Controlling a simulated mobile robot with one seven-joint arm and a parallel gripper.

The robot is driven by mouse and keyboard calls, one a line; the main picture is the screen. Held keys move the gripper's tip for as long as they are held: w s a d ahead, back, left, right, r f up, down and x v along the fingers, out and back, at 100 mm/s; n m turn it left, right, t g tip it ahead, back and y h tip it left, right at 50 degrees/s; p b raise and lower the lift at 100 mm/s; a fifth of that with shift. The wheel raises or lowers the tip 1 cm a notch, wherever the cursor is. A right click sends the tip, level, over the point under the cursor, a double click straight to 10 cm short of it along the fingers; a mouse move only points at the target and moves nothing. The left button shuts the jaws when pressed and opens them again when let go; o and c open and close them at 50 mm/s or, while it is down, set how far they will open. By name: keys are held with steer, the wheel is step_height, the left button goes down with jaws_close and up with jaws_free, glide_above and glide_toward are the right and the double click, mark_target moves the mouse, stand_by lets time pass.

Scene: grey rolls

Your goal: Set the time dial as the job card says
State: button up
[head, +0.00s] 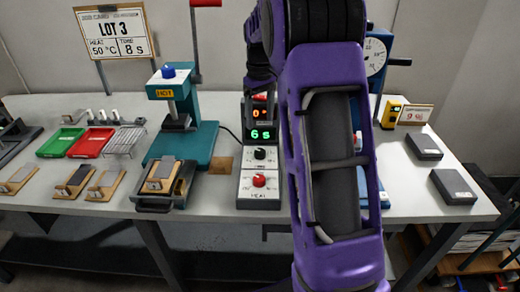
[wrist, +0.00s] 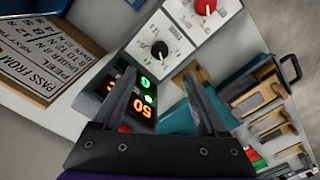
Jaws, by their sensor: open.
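The job card (head: 116,34) reads LOT 3, heat 50 °C, time 8 s. The control box (head: 245,187) carries a black upper dial (head: 260,154), which appears to be the time dial, and a red dial (head: 259,180) marked HEAT. Its green display (head: 262,135) reads 6 s; the orange display above is partly hidden by my arm. In the wrist view the black dial (wrist: 160,49) and red dial (wrist: 205,6) lie beyond my fingertips. My gripper (wrist: 164,88) is open and empty, apart from the black dial, its fingers over the display end of the box.
A teal press (head: 190,125) stands left of the box, with a plate on a wooden holder at its front. Green (head: 62,142) and red (head: 92,141) trays and a wire rack stand further left. Dark blocks (head: 453,186) lie at right. A blue dial gauge (head: 377,57) stands behind my arm.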

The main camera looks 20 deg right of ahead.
mark_target(260, 151)
step_height(260, 151, down, 11)
steer(key=shift+f+b, duration=0.15)
steer(key=shift+b, duration=0.65)
jaws_close()
